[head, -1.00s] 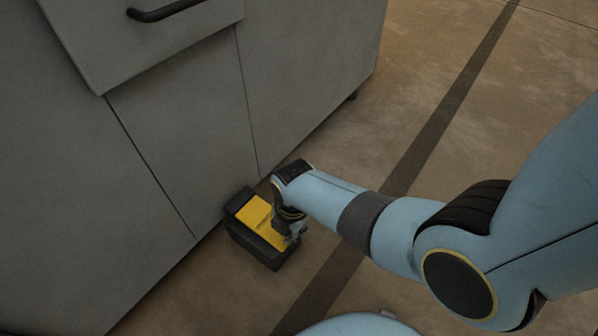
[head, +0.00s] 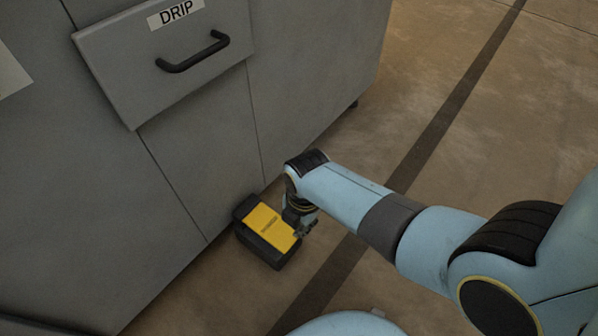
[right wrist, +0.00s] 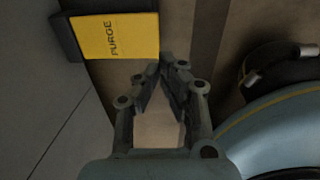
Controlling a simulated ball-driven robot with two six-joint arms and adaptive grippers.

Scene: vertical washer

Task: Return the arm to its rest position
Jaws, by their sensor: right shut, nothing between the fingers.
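My right arm (head: 345,200) reaches in from the right in the head view. Its gripper (head: 311,230) hangs beside the right edge of a yellow and black pedal (head: 267,225) on the floor at the foot of the grey cabinet. In the right wrist view the gripper (right wrist: 162,68) has its fingertips together with nothing between them. The yellow pedal plate (right wrist: 120,36), marked PURGE, lies past the fingertips, up and left. I cannot tell from these views whether the gripper touches it. My left gripper is in neither view.
The grey cabinet (head: 190,130) fills the left side of the head view. Its drawer front, labelled DRIP (head: 176,13), juts out with a black handle (head: 193,52). Brown floor (head: 480,130) with a dark stripe (head: 435,125) lies open to the right.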

